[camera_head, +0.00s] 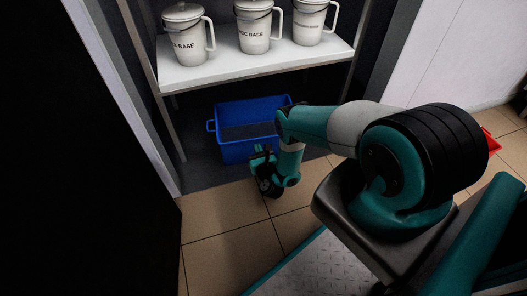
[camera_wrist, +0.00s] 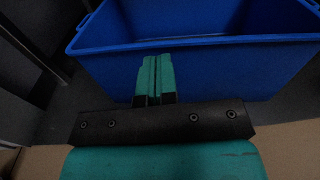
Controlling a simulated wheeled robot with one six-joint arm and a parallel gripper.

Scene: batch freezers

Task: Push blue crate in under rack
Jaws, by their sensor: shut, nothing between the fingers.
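The blue crate (camera_head: 240,150) stands on the dark floor under the rack's white shelf (camera_head: 200,75), with a handle at its left end. My arm hides part of its right side in the head view. In the wrist view the crate (camera_wrist: 210,68) fills the upper part, its near wall facing me. My gripper (camera_wrist: 154,62) is shut and empty, with its green fingertips together in front of the near wall. I cannot tell whether they touch it.
Three white lidded jugs with handles stand on the shelf, one of them the middle jug (camera_head: 254,27). A rack post (camera_head: 165,120) rises left of the crate. A dark panel (camera_head: 80,170) stands at the left. Tiled floor (camera_head: 225,220) in front is clear. A red object (camera_head: 491,142) shows at the right.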

